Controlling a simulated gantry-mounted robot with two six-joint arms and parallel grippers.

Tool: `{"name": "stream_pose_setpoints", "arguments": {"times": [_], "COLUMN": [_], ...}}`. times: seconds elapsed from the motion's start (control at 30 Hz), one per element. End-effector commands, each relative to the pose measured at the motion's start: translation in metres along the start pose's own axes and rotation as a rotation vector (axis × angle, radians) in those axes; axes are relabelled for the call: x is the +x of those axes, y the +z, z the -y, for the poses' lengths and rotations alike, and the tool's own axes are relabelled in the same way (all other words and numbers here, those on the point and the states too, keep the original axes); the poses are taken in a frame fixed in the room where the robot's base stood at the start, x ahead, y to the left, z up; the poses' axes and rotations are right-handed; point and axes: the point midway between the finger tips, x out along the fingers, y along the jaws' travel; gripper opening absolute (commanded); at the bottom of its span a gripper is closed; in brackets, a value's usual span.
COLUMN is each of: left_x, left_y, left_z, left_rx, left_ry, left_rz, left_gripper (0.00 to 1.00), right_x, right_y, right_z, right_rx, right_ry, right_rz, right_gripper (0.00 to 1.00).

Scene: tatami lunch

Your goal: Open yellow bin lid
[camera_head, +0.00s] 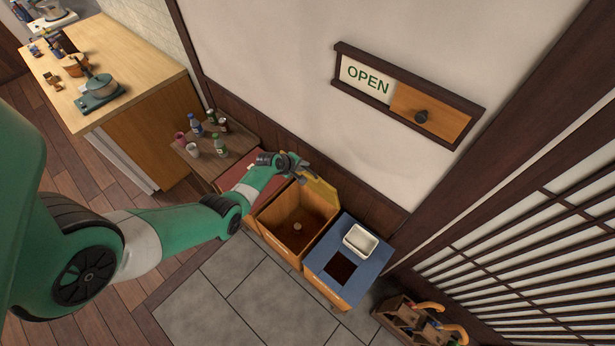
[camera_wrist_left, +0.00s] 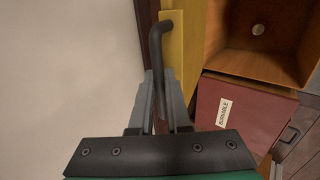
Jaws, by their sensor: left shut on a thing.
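The yellow lid (camera_head: 322,193) stands raised at the back of an open wooden bin (camera_head: 276,226), against the wall. The bin's inside shows, with a small round pale thing (camera_head: 297,227) on its floor. My left gripper (camera_head: 299,170) is at the lid's upper left part. In the left wrist view the yellow lid (camera_wrist_left: 172,60) carries a dark bent handle (camera_wrist_left: 163,28), and my left gripper (camera_wrist_left: 160,85) is shut on this handle. My right gripper is not in view.
A red-lidded bin (camera_wrist_left: 245,115) labelled "BURNABLE" stands left of the open bin. A blue-topped bin (camera_head: 361,279) with a white tray (camera_head: 361,240) stands right. Bottles and cups stand on a low shelf (camera_head: 237,150). The grey floor (camera_head: 210,305) in front is clear.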

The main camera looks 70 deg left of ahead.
Motion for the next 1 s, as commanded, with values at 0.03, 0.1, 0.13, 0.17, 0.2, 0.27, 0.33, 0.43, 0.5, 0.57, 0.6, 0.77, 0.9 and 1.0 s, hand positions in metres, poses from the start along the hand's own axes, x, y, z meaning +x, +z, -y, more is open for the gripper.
{"name": "stream_pose_setpoints", "arguments": {"times": [0.03,0.1,0.13,0.17,0.2,0.27,0.33,0.43,0.5,0.57,0.6,0.77,0.9,1.0], "left_x": [0.0004,0.0006,0.0007,0.0007,0.0007,0.0007,0.0007,0.0006,0.0006,0.0006,0.0006,0.0007,0.001,0.0013], "left_y": [-0.0042,-0.0077,-0.0088,-0.0097,-0.0105,-0.0112,-0.0114,-0.0113,-0.0112,-0.0112,-0.0112,-0.0111,-0.0109,-0.0108], "left_z": [-0.0022,-0.0041,-0.0048,-0.0055,-0.0061,-0.0066,-0.0068,-0.0068,-0.0068,-0.0067,-0.0067,-0.006,-0.0046,-0.0037], "left_rx": [-0.006,-0.011,-0.012,-0.013,-0.014,-0.015,-0.015,-0.015,-0.015,-0.015,-0.015,-0.014,-0.014,-0.014], "left_ry": [0.001,0.0,0.0,0.0,0.001,0.001,0.001,0.001,0.001,0.001,0.001,0.0,-0.003,-0.005], "left_rz": [-0.004,-0.008,-0.009,-0.01,-0.011,-0.012,-0.012,-0.012,-0.012,-0.012,-0.012,-0.012,-0.011,-0.011], "left_gripper": [0.0,0.0,0.0,0.0,0.0,0.0,0.0,0.0,0.0,0.0,0.2,0.45,0.45,0.45], "right_x": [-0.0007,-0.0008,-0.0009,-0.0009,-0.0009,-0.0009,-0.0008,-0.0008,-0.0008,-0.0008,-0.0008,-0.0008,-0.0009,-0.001], "right_y": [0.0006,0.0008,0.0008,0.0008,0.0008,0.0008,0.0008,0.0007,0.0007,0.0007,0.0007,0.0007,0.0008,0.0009], "right_z": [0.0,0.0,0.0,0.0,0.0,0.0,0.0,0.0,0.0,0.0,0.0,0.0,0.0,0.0], "right_rx": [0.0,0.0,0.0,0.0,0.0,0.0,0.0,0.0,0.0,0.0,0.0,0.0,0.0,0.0], "right_ry": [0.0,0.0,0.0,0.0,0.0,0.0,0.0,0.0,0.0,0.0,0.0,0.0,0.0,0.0], "right_rz": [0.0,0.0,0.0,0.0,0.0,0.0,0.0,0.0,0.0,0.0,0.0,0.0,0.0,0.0], "right_gripper": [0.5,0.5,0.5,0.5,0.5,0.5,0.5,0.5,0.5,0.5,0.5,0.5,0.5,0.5]}}
